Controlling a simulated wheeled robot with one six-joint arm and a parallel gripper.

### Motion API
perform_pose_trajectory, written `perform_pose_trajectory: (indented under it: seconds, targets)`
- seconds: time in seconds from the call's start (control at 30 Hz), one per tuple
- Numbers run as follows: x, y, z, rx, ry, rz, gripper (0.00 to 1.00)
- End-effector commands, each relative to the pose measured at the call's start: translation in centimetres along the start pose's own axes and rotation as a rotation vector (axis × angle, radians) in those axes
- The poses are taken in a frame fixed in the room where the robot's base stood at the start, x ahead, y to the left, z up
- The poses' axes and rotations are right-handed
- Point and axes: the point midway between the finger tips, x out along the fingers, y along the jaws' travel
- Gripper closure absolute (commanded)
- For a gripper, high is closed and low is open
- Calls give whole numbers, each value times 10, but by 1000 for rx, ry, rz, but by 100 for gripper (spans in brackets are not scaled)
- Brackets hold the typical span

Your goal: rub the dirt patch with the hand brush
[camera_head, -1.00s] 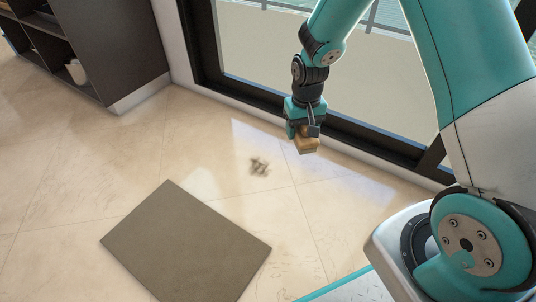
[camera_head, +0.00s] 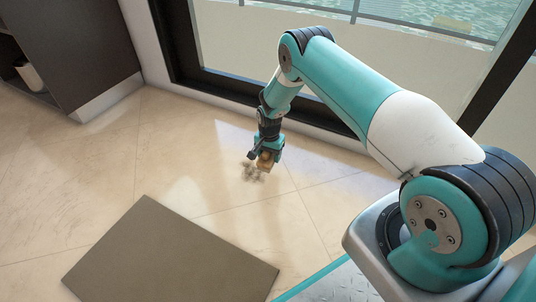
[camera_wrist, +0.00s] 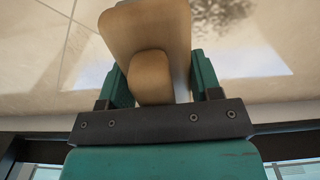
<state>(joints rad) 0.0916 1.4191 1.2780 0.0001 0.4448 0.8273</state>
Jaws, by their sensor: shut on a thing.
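My gripper (camera_head: 264,157) is shut on the wooden hand brush (camera_head: 265,162), low over the tiled floor in the head view. In the wrist view the tan hand brush (camera_wrist: 150,45) sits between the two teal fingers of my gripper (camera_wrist: 155,82), held by its rounded handle; its bristles are hidden. The dirt patch (camera_head: 251,173) is a dark speckled smudge on the floor, just below and left of the brush. In the wrist view the dirt patch (camera_wrist: 222,10) shows at the top, right of the brush. I cannot tell whether the brush touches the floor.
A grey-brown mat (camera_head: 165,262) lies on the floor at the front left. A dark cabinet (camera_head: 75,45) stands at the back left. A black-framed glass door (camera_head: 225,88) runs along the back. The floor around the dirt patch is clear.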

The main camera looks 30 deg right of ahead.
Motion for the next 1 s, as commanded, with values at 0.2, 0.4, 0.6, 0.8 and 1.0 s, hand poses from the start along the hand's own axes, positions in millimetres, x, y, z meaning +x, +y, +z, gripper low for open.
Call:
perform_pose_trajectory:
  seconds: [0.2, 0.4, 0.6, 0.8, 1.0]
  targets:
    - [15, 5, -4, 9, 1, -1, 61]
    - [37, 4, -4, 7, 1, -1, 61]
    - [55, 4, -3, 5, 1, -1, 61]
    - [58, 2, -3, 3, 1, -1, 61]
    - [58, 3, -3, 3, 1, -1, 61]
